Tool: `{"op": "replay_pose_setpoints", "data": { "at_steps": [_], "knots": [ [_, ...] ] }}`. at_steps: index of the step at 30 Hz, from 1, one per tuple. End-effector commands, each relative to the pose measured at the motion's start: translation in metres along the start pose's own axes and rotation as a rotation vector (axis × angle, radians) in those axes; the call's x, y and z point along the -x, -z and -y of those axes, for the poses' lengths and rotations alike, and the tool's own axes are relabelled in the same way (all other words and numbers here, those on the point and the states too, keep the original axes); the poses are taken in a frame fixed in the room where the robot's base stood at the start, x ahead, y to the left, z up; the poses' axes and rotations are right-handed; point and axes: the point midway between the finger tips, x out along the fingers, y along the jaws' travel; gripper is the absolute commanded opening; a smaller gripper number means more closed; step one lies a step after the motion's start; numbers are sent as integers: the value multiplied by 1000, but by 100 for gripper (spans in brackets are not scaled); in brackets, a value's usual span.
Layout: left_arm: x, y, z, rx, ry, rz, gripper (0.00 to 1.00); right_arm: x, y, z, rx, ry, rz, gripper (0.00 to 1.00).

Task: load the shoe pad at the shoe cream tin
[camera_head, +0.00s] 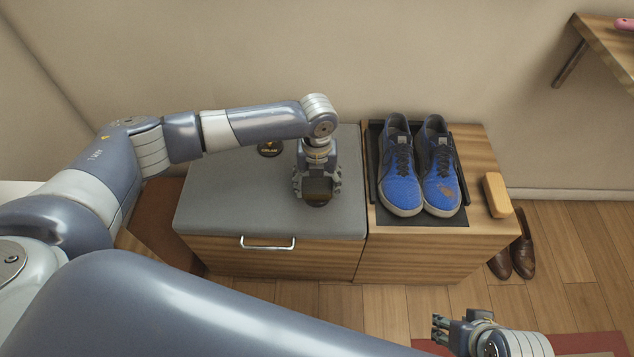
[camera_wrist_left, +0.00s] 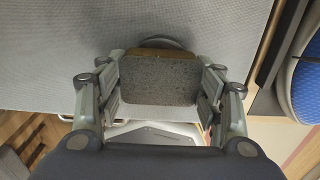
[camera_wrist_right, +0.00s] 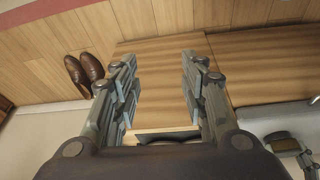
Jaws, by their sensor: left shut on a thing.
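My left gripper (camera_head: 318,190) is shut on the shoe pad (camera_wrist_left: 158,80), a block with a speckled grey face and a tan edge. It holds the pad low over the grey cushioned bench top. A dark round rim (camera_wrist_left: 168,42) shows partly behind the pad in the left wrist view; it looks like an open tin, mostly hidden. I cannot tell whether the pad touches it. A dark round piece with gold lettering (camera_head: 270,149), a shoe cream tin or its lid, lies behind and left of the gripper. My right gripper (camera_wrist_right: 158,85) is open and empty, off to the right.
Blue shoes (camera_head: 402,180) stand on a dark tray and mat on the wooden top to the right. A tan block (camera_head: 497,195) lies beside them. Brown shoes (camera_head: 513,257) are on the floor. The grey bench top (camera_head: 225,205) is clear at left.

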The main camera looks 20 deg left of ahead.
Motion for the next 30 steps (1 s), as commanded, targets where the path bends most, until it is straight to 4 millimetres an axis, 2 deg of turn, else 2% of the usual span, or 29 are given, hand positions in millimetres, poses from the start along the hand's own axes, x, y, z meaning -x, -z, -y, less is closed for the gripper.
{"op": "replay_pose_setpoints", "data": {
  "at_steps": [13, 16, 30],
  "knots": [
    [0, 2, -1, 0, -3, -4, 42, 2, 2, 0, 0, 1, -7, 40],
    [2, 2, -1, 0, -3, -4, 42, -13, 4, 1, -2, 3, 1, 40],
    [13, 1, 0, 0, -1, -1, 42, -50, -2, 3, 2, 6, 25, 40]
  ]
}}
